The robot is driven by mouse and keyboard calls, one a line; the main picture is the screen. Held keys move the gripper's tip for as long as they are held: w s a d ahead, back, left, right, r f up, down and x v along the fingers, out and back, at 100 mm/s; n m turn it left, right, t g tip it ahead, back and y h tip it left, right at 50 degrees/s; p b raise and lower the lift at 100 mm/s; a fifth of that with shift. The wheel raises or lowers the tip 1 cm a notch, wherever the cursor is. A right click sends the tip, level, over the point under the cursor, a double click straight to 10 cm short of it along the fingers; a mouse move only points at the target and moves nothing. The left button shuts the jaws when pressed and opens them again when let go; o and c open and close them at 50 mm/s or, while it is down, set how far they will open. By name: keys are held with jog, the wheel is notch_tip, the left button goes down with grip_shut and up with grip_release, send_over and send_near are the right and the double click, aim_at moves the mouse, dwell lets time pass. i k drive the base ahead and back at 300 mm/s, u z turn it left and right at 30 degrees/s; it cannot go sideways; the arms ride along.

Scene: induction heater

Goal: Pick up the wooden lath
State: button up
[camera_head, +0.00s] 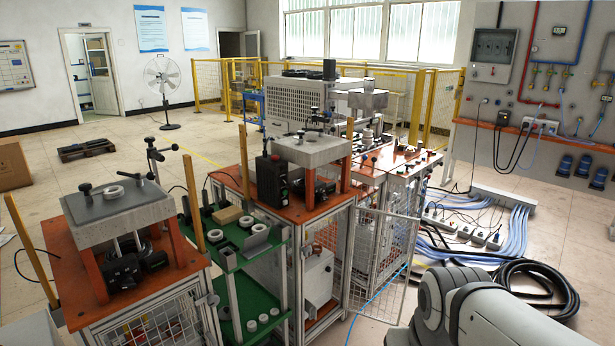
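Several narrow yellow-brown laths stand at the corners of the orange-topped workbenches, and I cannot tell which one the task means. One lath (30,248) leans at the left edge of the near left bench. Another lath (193,203) tilts slightly at that bench's right side, beside the green shelf. A third lath (244,162) stands nearly upright at the left of the middle bench. A fourth lath (349,155) shows at that bench's right, beside the grey block. Only a white and grey link of my arm shows at the lower right; my gripper is out of the picture.
The near left bench (190,262) carries a grey press block. A green shelf (262,302) with white rings stands between the benches. An open mesh door (381,262) juts out at the middle. Black hoses (545,290) and blue cables lie on the right floor.

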aim_at(242, 128)
jog(key=z, duration=0.4)
jog(key=i, duration=1.7)
jog(key=u, duration=0.75)
jog(key=i, duration=0.45)
jog(key=u, duration=0.4)
